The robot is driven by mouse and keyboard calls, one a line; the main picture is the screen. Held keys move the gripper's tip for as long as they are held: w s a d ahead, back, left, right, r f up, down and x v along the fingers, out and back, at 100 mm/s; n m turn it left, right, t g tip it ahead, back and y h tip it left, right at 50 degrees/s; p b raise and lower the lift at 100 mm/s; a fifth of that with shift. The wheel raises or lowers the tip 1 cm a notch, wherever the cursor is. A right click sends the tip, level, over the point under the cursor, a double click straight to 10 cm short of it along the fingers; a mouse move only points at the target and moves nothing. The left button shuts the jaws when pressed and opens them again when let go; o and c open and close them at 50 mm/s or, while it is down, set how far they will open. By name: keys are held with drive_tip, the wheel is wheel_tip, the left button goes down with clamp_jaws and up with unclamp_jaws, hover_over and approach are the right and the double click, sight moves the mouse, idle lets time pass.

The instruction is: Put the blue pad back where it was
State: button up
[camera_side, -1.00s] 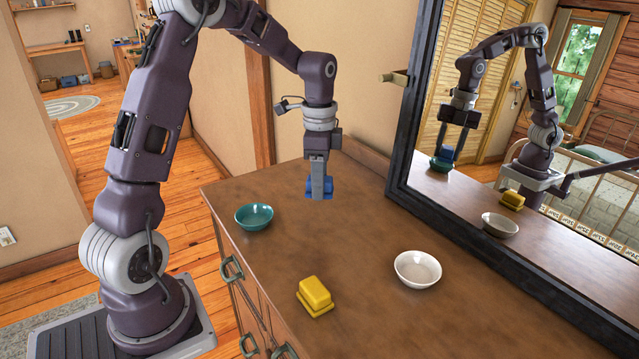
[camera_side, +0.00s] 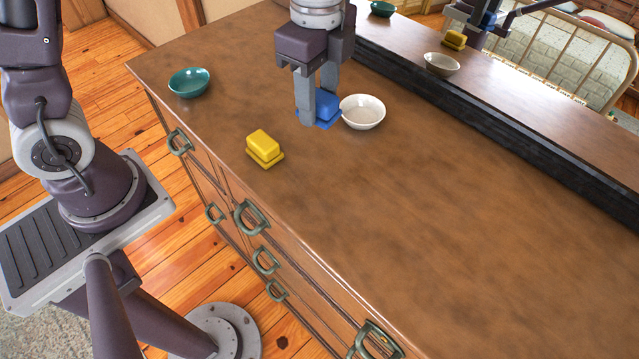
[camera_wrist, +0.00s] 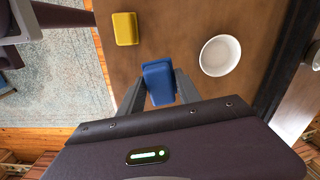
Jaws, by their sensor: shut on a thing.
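The blue pad (camera_side: 326,108), a block on a thin flat base, is between the fingers of my gripper (camera_side: 315,108). In the side view it is just left of the white bowl (camera_side: 362,112) and partly covers its edge. In the wrist view the blue pad (camera_wrist: 160,80) sits between the two grey fingers (camera_wrist: 158,92), apart from the white bowl (camera_wrist: 220,55). The pad is low over the wooden dresser top (camera_side: 420,200); I cannot tell whether it touches it.
A yellow pad (camera_side: 264,147) of similar shape lies to the left, near the dresser's front edge; it also shows in the wrist view (camera_wrist: 125,28). A teal bowl (camera_side: 189,82) stands at the far left. A dark-framed mirror (camera_side: 480,105) runs along the back. The right of the top is clear.

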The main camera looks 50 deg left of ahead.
drive_tip(key=m, duration=0.2)
approach(320, 190)
wheel_tip(320, 190, down, 6)
drive_tip(key=shift+f, duration=0.2)
drive_tip(key=shift+f, duration=0.15)
drive_tip(key=o, duration=1.3)
